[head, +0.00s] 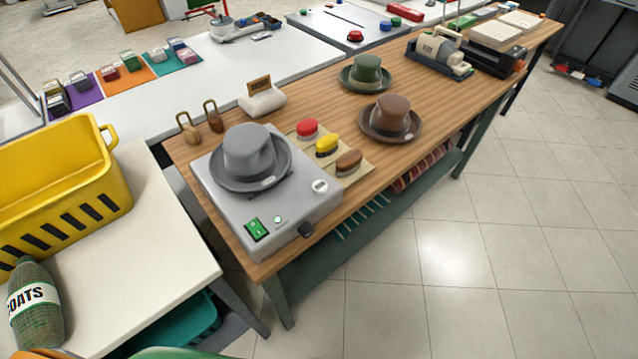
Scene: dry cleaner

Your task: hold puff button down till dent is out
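A grey hat (252,156) sits upright on a light grey steamer-like box (300,212) at the near left end of the wooden table. I cannot clearly make out a dent in its crown from here. The box's top has a round white button (320,186) at its right corner, right of the brim. A green rocker switch (257,229) and a small green light (278,219) are near its front corner. A dark knob (306,229) is on the front side. Which control is the puff button cannot be read. Neither gripper is in view.
Red, yellow and brown brushes (327,146) lie right of the box. Green (367,72) and brown (392,118) hats stand behind them. A yellow basket (75,185) and a bottle (35,303) are on the white table at left. Tiled floor (440,260) at right is clear.

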